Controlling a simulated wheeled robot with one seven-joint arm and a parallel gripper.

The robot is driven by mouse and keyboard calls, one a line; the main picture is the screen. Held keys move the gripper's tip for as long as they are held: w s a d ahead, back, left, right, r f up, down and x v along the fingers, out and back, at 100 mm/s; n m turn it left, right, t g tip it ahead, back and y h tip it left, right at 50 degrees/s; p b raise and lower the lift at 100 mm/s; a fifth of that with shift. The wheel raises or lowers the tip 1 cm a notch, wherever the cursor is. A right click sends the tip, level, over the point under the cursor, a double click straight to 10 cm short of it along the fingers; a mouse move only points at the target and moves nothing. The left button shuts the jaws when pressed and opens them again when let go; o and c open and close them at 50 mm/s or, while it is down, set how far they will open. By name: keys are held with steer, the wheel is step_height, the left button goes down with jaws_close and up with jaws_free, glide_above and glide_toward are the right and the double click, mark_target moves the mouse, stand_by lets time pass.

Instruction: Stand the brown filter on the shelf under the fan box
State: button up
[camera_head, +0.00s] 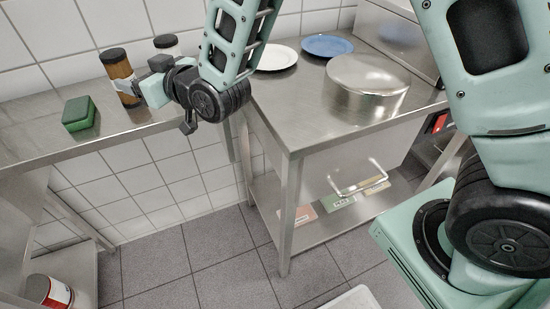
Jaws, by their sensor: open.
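A brown cylinder with dark end caps, which looks like the brown filter (119,71), stands upright on the left metal counter near the wall. My gripper (128,89) is open at its lower half, with a finger in front of it. The far finger is partly hidden, and I cannot tell whether the fingers touch it. A metal box (398,38) at the back right of the right-hand table may be the fan box; my arm covers part of it. Below that table's top is a lower metal shelf (310,232).
A green block (80,114) lies left of the cylinder. A dark-capped jar (166,43) stands behind my gripper. The right table holds a white plate (275,58), a blue plate (327,45) and a large round metal pot (366,86). Coloured cards (338,201) lie on its lower shelf.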

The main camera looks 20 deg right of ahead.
steer(key=s+d+f+g+h, duration=0.1)
steer(key=s+d+g, duration=0.3)
steer(key=s, duration=0.7)
steer(key=s+d+f+g+h, duration=0.1)
steer(key=s+d+g+h, duration=0.3)
steer(key=s, duration=0.7)
steer(key=s+d+f+n+g+h, duration=0.1)
steer(key=s+d+g+h, duration=0.2)
steer(key=s+d+g, duration=0.3)
steer(key=s+d, duration=0.1)
steer(key=s, duration=0.4)
steer(key=shift+d+f, duration=0.2)
